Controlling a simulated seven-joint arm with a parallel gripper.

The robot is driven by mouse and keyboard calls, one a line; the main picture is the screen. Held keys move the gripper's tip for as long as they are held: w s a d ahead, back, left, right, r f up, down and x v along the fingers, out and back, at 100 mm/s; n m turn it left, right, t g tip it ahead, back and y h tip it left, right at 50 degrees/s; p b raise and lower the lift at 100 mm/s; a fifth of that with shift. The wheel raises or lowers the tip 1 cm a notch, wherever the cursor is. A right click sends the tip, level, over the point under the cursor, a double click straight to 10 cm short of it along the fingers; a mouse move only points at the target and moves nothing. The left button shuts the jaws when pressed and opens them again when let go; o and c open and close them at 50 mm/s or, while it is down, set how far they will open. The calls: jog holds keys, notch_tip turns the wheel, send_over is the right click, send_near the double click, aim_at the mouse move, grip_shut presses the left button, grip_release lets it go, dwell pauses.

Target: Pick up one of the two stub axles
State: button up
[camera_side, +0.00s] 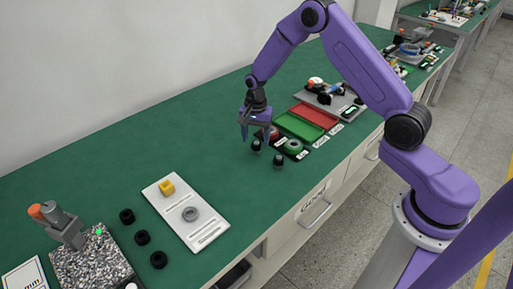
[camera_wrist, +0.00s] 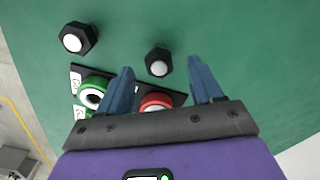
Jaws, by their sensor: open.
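Two dark, hex-based parts with pale round tops, which look like the stub axles, stand upright on the green bench. The nearer one to my gripper is this stub axle (camera_side: 256,146), and it also shows in the wrist view (camera_wrist: 158,62). The other stub axle (camera_side: 278,162) stands apart from it, at upper left in the wrist view (camera_wrist: 78,38). My gripper (camera_side: 255,136) points down, open and empty, just above the first axle. In the wrist view that axle appears between the fingertips (camera_wrist: 161,65), with no contact visible.
A black tray holds a green ring (camera_wrist: 93,92) and a red ring (camera_wrist: 156,102) close beside the axles. Red (camera_side: 314,115) and green (camera_side: 298,126) trays lie behind. A pale plate (camera_side: 185,212) and several black parts lie left. Bench between is clear.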

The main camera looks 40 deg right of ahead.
aim_at(256, 142)
jog(key=shift+f, duration=1.75)
grip_shut()
jog(key=shift+r, duration=0.15)
